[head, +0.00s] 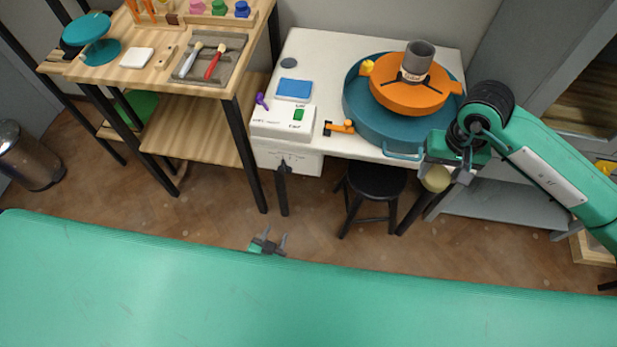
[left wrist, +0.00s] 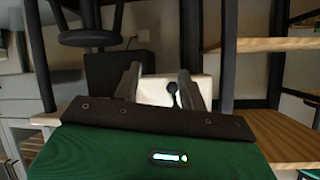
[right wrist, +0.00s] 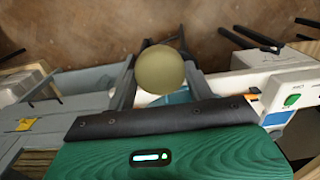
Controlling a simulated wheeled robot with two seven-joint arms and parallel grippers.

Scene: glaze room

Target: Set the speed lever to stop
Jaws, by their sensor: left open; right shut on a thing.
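The white wheel housing has a control box (head: 283,123) at its left. A dark lever (head: 283,166) shows on the front face below it, by faint scale marks; its exact setting is too small to read. In the left wrist view the dark round-ended lever (left wrist: 173,92) stands against the pale box, between my fingers in the picture and beyond them. My left gripper (head: 269,239) is open and empty, low in front of the housing and apart from the lever. My right gripper (head: 450,174) is shut on a pale yellow ball (right wrist: 160,70), right of the wheel.
An orange wheel head (head: 410,96) carrying a grey cylinder (head: 418,57) sits in a teal pan (head: 375,125). A black stool (head: 375,182) stands below. A wooden table (head: 195,88) with tools is at left. Floor between my left gripper and the housing is clear.

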